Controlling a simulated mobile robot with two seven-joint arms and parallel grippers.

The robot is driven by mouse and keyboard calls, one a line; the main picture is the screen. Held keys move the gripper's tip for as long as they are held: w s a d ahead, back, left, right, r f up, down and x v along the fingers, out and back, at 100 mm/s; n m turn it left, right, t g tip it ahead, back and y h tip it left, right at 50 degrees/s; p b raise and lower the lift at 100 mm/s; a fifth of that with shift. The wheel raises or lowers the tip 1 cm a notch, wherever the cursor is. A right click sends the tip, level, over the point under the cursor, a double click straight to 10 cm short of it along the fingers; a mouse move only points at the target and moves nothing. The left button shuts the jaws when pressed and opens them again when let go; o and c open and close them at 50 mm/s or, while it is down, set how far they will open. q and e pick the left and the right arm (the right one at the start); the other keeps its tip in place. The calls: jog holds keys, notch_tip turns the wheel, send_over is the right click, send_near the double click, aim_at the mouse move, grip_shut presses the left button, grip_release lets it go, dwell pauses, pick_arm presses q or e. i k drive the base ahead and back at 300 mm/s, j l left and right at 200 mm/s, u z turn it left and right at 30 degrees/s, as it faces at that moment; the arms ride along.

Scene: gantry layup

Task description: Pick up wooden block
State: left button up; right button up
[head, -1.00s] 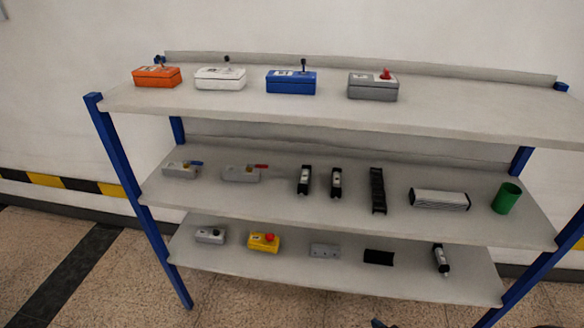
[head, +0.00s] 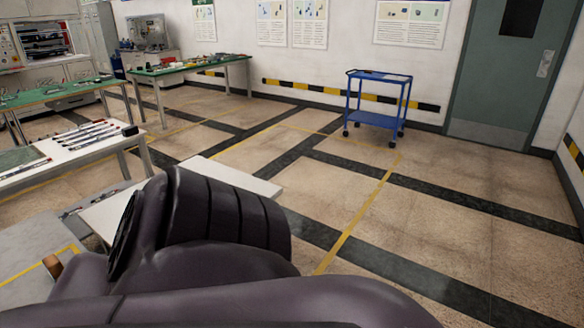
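A small brown block (head: 52,265), which looks like wood, shows at the lower left on a grey surface marked with a yellow line. My dark arm hides part of it, and it is too small to make out fully. My arm's links fill the lower middle of the head view. Neither gripper's fingers show, so I cannot see what they hold.
A white table (head: 75,153) with several long tools stands at the left. A white surface (head: 236,177) shows behind my arm. Green-topped benches (head: 190,64) stand farther back. A blue cart (head: 377,104) is by the wall. The floor at the right is clear.

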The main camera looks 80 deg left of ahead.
aim_at(54, 268)
jog(key=u, duration=4.2)
